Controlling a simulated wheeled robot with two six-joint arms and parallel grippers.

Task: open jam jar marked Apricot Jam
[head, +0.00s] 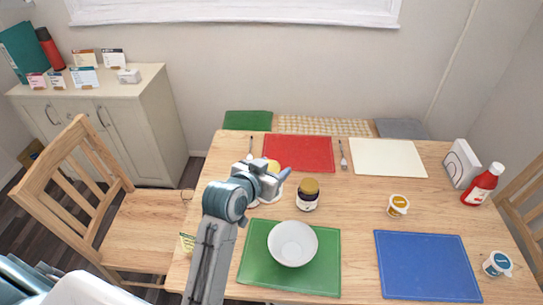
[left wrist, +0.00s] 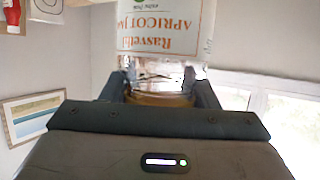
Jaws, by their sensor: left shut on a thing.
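The Apricot Jam jar (left wrist: 165,35) is upside down in the left wrist view, its label large and its clear glass neck below it. My left gripper (head: 280,178) also shows in the left wrist view (left wrist: 160,97), its fingers on both sides of the jar's gold lid (left wrist: 158,99), shut on it. In the head view the gripper is above the left part of the table, and hides most of what it holds. A yellow patch shows just behind it. My right gripper is in neither view.
A dark jam jar (head: 307,195) with a gold lid stands just right of the gripper. A white bowl (head: 292,243) sits on the green placemat (head: 325,281) in front. Small tubs (head: 398,206), a ketchup bottle (head: 481,186) and a white box (head: 462,165) stand to the right.

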